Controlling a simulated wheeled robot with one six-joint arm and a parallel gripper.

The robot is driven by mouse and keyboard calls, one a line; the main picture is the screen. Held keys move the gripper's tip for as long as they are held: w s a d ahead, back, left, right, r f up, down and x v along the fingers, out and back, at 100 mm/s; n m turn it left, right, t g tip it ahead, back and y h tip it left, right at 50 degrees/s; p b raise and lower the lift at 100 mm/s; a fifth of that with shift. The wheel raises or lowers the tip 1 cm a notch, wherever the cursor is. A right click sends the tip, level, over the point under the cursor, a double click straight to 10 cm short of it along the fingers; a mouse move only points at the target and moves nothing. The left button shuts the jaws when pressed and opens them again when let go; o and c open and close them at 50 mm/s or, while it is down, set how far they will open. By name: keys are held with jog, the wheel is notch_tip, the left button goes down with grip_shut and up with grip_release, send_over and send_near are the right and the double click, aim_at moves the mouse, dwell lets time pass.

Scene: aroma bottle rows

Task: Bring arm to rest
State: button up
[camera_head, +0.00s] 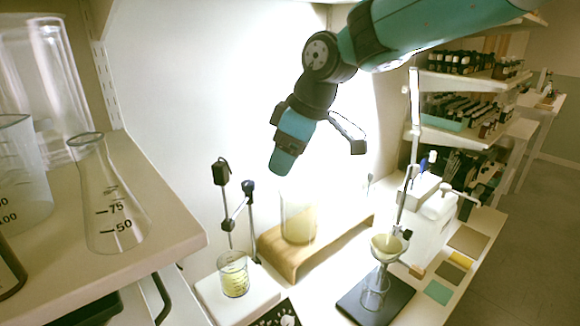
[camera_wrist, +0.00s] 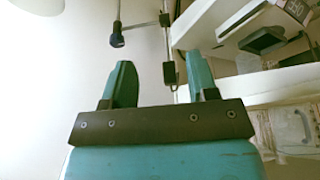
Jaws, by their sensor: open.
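My gripper (camera_head: 318,152) hangs in the air in the upper middle of the head view, at the end of my teal and black arm. It is above a glass beaker of pale yellow liquid (camera_head: 299,222) that stands on a curved wooden stand (camera_head: 275,262), and it does not touch it. In the wrist view, the two teal fingers (camera_wrist: 160,85) are spread apart with nothing between them. The gripper is open and empty.
A shelf (camera_head: 160,225) with a flask (camera_head: 105,205) and other glassware is at the left. A small beaker (camera_head: 234,273) stands on a white plate beside a clamp stand (camera_head: 235,215). A funnel (camera_head: 388,246) is on the right. Open air surrounds the gripper.

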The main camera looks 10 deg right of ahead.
jog(key=shift+s+d, duration=0.2)
jog(key=shift+d, duration=0.15)
jog(key=s+d+f+m+g+b, duration=0.1)
jog(key=s+f+m, duration=0.1)
jog(key=s, duration=1)
jog(key=s+d+f+m+g+b, duration=0.1)
jog(key=s+d+f+m, duration=0.1)
jog(key=s, duration=1.1)
jog(key=shift+f+m, duration=0.6)
jog(key=shift+f, duration=0.2)
jog(key=shift+d, duration=0.1)
